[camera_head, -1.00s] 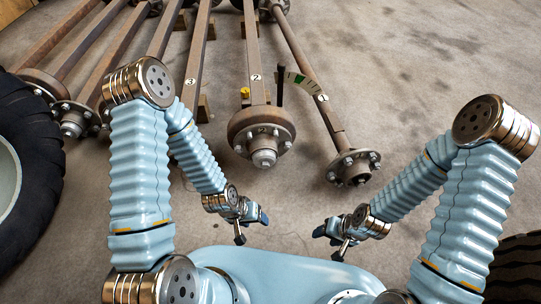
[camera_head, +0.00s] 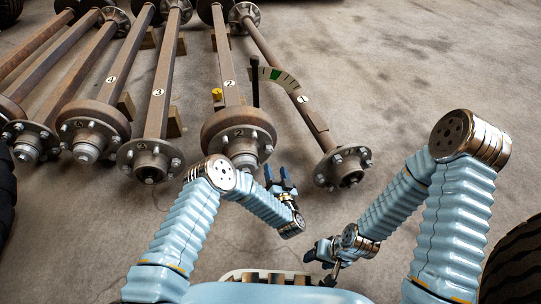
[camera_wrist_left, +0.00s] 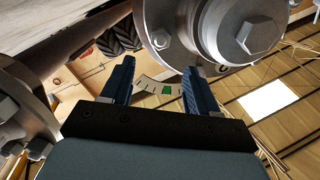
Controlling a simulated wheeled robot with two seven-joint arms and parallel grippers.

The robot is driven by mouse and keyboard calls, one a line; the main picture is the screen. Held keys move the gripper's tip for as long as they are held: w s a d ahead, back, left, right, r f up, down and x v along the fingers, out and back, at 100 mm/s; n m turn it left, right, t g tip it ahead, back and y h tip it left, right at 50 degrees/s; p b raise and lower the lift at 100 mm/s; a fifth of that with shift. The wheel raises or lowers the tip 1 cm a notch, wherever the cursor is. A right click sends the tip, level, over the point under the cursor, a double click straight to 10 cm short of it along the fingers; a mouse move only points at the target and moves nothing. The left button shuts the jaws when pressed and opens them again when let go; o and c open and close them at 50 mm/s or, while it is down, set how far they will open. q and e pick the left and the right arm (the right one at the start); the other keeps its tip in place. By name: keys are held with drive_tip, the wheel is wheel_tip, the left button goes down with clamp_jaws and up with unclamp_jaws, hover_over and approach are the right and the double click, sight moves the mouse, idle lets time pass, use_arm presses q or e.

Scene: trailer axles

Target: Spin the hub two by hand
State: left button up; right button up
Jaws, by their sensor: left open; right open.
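Hub two (camera_head: 240,138) is a rusty round drum with a studded flange and a silver centre cap, on the near end of the axle labelled 2 (camera_head: 229,84). My left gripper (camera_head: 280,176) is open and empty, just in front of the hub and to its lower right, with a gap seeming to remain. In the left wrist view the hub's flange and cap (camera_wrist_left: 245,35) are close beyond the blue fingers (camera_wrist_left: 155,80). My right gripper (camera_head: 314,250) is open and empty, low over the floor, away from the hub.
Axle 1's hub (camera_head: 343,168) stands to the right of hub two, and axle 3's hub (camera_head: 150,159) to the left. Bare floor (camera_head: 420,90) lies at the right.

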sight(270, 151)
use_arm(q)
drive_tip(key=b+x, duration=0.2)
drive_tip(key=x, duration=0.7)
drive_tip(key=shift+w, duration=0.25)
clamp_jaws()
